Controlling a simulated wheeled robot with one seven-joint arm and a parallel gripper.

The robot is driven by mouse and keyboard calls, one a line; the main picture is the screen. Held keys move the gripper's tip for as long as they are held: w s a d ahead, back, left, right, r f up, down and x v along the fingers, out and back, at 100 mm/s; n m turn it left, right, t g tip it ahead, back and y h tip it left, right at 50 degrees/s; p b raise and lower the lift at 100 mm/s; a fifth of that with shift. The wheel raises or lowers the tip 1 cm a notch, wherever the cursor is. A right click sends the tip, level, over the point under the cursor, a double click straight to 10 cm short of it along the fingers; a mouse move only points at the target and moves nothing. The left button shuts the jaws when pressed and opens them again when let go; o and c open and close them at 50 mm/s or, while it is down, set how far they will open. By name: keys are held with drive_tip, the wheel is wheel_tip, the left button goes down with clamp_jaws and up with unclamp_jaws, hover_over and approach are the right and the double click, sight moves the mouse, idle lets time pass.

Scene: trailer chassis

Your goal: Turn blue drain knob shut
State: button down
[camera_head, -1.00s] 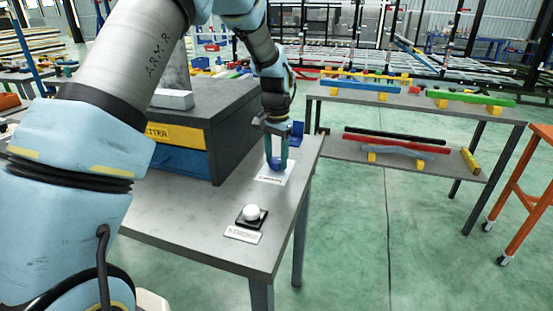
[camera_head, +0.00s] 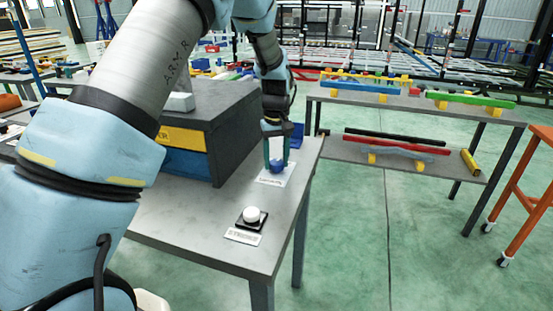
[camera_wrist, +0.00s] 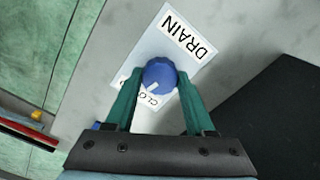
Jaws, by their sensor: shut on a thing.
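The blue drain knob (camera_head: 277,167) sits on a white label plate on the grey table (camera_head: 190,215). In the wrist view the round blue knob (camera_wrist: 159,74) has a pale pointer mark that points down and left, toward the partly hidden word starting "CLO". The word "DRAIN" (camera_wrist: 187,37) shows on the plate (camera_wrist: 152,45), upside down in the picture. My gripper (camera_head: 277,160) points down over the knob. Its two green fingers, seen in the wrist view (camera_wrist: 157,85), are shut on the knob, one on each side.
A white round knob (camera_head: 251,214) on a black base sits nearer the table's front. A shelf table (camera_head: 415,100) with coloured bars stands right, across a floor gap.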

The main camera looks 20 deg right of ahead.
sight(277, 162)
drive_tip(key=shift+n, duration=1.1)
drive_tip(key=shift+c, duration=1.3)
unclamp_jaws()
wheel_tip(277, 162, up, 11)
drive_tip(key=b, duration=0.2)
drive_tip(key=shift+f, duration=0.1)
